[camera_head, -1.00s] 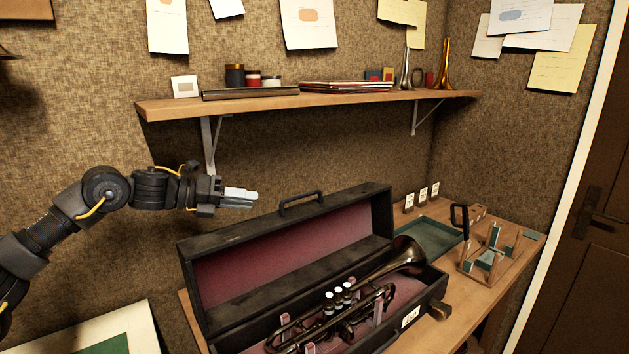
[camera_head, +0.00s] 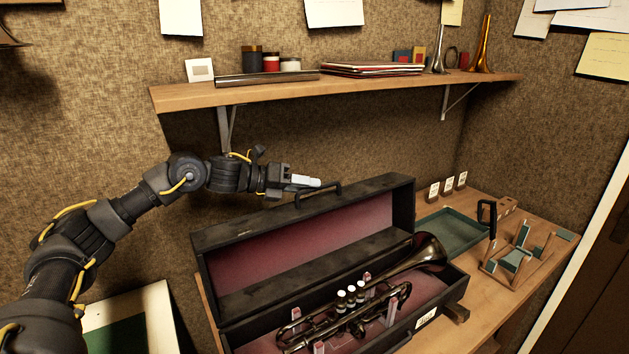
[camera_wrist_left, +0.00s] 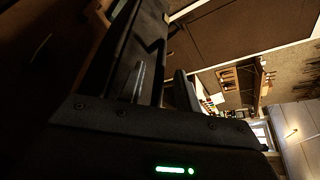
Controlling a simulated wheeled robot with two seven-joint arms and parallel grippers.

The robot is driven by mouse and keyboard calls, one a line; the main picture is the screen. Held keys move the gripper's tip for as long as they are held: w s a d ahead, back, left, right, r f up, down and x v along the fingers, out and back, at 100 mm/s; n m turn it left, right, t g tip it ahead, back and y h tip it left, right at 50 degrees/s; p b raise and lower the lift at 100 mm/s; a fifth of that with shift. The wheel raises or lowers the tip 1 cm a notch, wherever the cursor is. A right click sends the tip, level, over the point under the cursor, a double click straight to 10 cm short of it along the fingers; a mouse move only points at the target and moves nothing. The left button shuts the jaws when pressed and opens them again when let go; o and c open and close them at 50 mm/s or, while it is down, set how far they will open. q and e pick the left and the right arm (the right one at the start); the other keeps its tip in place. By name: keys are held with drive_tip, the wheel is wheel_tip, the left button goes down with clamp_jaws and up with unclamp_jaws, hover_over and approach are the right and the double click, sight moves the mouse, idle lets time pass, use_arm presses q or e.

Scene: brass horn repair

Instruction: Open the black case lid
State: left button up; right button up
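The black case (camera_head: 438,318) stands on the bench with its lid (camera_head: 240,236) raised, showing the dark red lining. A handle (camera_head: 318,193) sits on the lid's upper edge. A dark brass horn (camera_head: 375,298) lies in the case base on small supports. My right gripper is out of view.
A wooden shelf (camera_head: 380,88) with jars, papers and small horns is above the lid. A green tray (camera_head: 458,229) and a wooden stand (camera_head: 520,256) are on the bench right of the case. Clear wall lies between shelf and lid.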

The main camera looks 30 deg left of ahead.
use_arm(q)
drive_tip(key=shift+x, duration=1.1)
clamp_jaws()
drive_tip(key=shift+d, duration=0.15)
